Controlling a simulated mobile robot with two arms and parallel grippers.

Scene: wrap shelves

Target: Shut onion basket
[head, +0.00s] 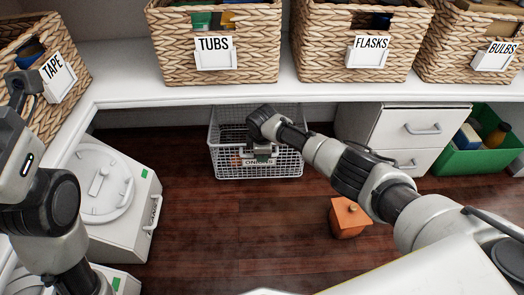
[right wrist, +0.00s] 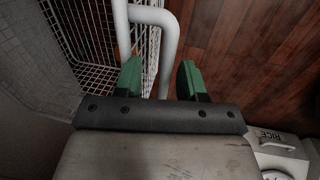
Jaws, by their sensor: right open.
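The onion basket (head: 228,168) is a white wire basket with a label reading ONIONS, under the white shelf in the head view. Its front stands out from beneath the shelf edge. Its wire mesh (right wrist: 92,30) fills the upper left of the right wrist view. My right gripper (head: 262,158) is at the basket's front by the label. In the right wrist view its green fingertips (right wrist: 159,78) are apart, and a white bar handle (right wrist: 168,45) reaches down between them. Whether they touch it I cannot tell. My left gripper (head: 22,84) is raised at the left, its fingers unclear.
A white drawer unit (head: 385,125) stands right of the basket, then a green crate (head: 470,158). A white lidded bin (head: 125,215) stands left. An orange box (head: 348,218) sits on the wooden floor. Wicker baskets, including TUBS (head: 175,50), line the shelf above.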

